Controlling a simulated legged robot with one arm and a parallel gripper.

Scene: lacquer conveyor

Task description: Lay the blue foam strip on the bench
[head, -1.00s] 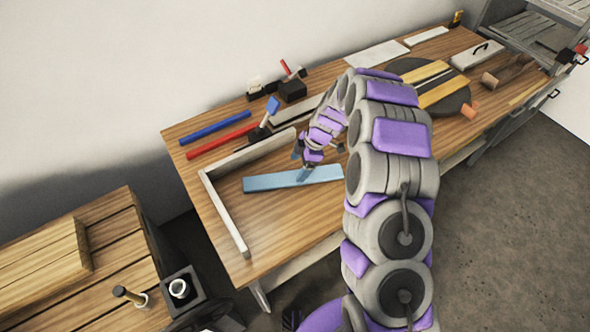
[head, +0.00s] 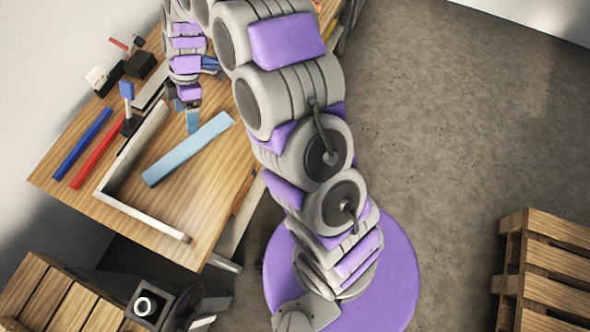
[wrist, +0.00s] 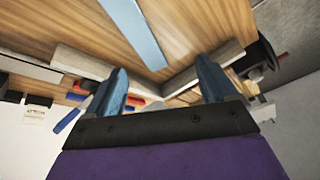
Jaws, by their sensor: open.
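The light blue foam strip (head: 188,149) lies flat on the wooden bench (head: 197,195), inside the corner of a pale L-shaped rail (head: 118,172) and apart from it. My gripper (head: 193,121) is beside the strip's far long side in the head view, with a gap in the picture. In the wrist view my gripper (wrist: 163,72) has its two blue fingers spread apart with nothing held between them. The strip (wrist: 134,32) shows there beyond the fingertips and runs off the top edge. My gripper's height above the bench is hard to tell.
A blue bar (head: 82,144) and a red bar (head: 97,165) lie left of the rail. A blue-headed tool (head: 127,92) and a black block (head: 140,65) stand behind. Pallets (head: 548,270) stand at right; the floor (head: 440,130) between is clear.

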